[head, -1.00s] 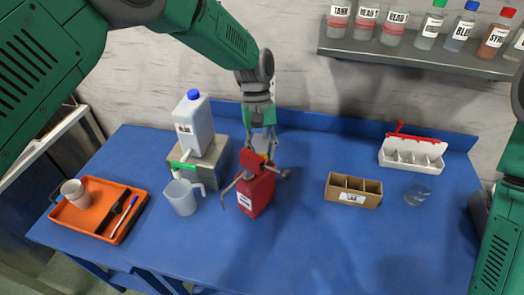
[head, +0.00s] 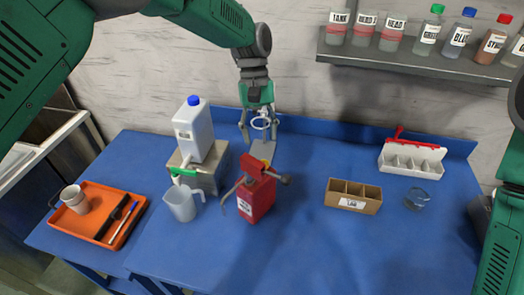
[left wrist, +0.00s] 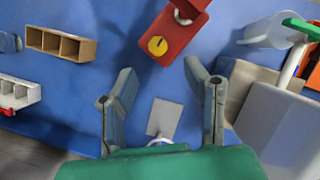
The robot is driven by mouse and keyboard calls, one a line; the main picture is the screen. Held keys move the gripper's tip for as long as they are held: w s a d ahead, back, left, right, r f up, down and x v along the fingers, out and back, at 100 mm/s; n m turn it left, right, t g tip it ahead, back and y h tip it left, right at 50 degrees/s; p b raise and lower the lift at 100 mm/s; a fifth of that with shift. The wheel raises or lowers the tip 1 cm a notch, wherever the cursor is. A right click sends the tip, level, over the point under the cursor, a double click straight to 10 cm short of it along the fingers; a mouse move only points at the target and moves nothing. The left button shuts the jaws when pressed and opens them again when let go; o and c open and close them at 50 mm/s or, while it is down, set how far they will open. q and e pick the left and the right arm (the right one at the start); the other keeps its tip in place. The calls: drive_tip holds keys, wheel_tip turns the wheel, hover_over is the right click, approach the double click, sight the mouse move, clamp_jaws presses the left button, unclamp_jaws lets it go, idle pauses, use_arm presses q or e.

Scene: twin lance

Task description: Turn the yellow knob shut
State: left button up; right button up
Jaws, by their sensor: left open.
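The yellow knob (left wrist: 157,46) sits on top of a red housing (left wrist: 178,28); a dark line marks its face. In the head view the red unit (head: 256,200) stands mid-table, and only a sliver of the knob (head: 266,162) shows. My left gripper (head: 259,138) is open and empty, above and behind the red unit, apart from it. In the left wrist view its open fingers (left wrist: 160,75) point toward the knob, which lies just beyond the tips. My right gripper is out of view; only part of my right arm shows at the right edge.
A white ring (head: 260,123) and a pale plate (head: 268,153) are behind the red unit. A jug (head: 182,203) and a white canister (head: 193,131) stand left. A cardboard box (head: 353,196) stands right. Blue table in front is clear.

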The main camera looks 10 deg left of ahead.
use_arm(q)
drive_tip(key=v, duration=0.5)
drive_tip(key=shift+w+r, duration=0.15)
drive_tip(key=shift+r, duration=0.1)
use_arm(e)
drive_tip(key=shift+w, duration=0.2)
use_arm(q)
wheel_tip(320, 180, up, 2)
drive_tip(key=t+y+b, duration=0.2)
drive_tip(key=t, duration=0.2)
hover_over(265, 162)
wheel_tip(265, 162, down, 13)
drive_tip(key=shift+a+r+p, duration=0.15)
drive_tip(key=shift+r+p, duration=0.1)
drive_tip(key=shift+p, duration=0.6)
drive_tip(key=shift+d+f, duration=0.25)
drive_tip(key=shift+f, duration=0.1)
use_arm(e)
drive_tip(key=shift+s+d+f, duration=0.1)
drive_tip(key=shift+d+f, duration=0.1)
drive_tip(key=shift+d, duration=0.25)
use_arm(q)
drive_tip(key=shift+a, duration=0.15)
drive_tip(key=shift+c, duration=0.4)
